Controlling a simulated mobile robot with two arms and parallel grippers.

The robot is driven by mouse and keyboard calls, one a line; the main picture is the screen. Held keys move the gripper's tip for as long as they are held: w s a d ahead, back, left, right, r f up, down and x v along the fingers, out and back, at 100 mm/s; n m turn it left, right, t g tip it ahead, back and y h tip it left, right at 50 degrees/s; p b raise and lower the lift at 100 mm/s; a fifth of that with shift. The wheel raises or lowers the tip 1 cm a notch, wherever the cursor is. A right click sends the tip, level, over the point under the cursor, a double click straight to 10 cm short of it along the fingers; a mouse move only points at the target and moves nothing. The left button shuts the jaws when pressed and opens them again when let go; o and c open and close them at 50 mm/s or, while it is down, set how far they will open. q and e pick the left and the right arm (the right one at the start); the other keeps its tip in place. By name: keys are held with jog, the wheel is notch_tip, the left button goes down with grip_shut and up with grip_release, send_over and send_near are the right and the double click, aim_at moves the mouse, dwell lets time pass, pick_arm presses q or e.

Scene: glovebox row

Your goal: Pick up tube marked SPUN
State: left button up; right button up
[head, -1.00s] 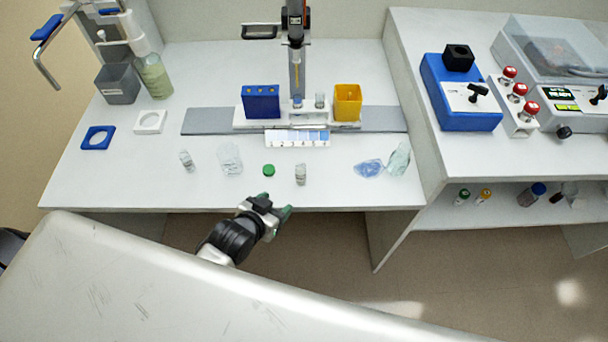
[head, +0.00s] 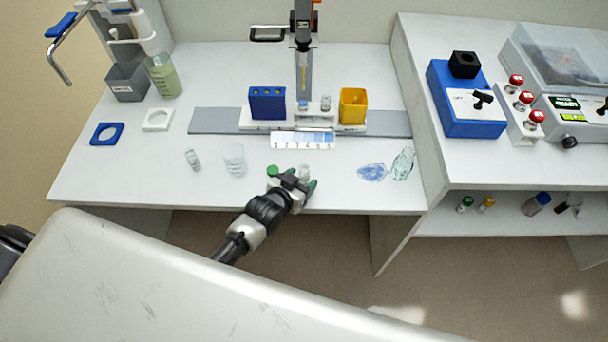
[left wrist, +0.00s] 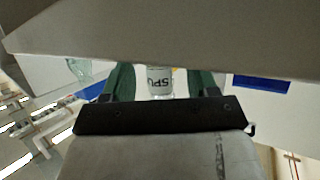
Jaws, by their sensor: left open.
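The tube marked SPUN (head: 304,172) is a small clear vial with a white label, standing near the front edge of the white bench. The left wrist view shows its label, reading "SPU", on the tube (left wrist: 160,82). My left gripper (head: 296,181) is open at the tube, reaching in from the front edge. In the left wrist view its green fingers (left wrist: 158,84) stand on either side of the tube, with gaps visible. The lower part of the tube is hidden by the gripper. My right gripper is not in view.
Another vial (head: 192,159) and a clear beaker (head: 234,160) stand further left. A blue crumpled piece (head: 372,172) lies to the right. A rack with a blue block (head: 267,103) and yellow bin (head: 353,106) stands behind.

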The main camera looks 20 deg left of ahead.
pick_arm(q)
jog(key=shift+x, duration=1)
jog(key=shift+s, duration=0.1)
jog(key=c, duration=1)
jog(key=shift+r, duration=0.1)
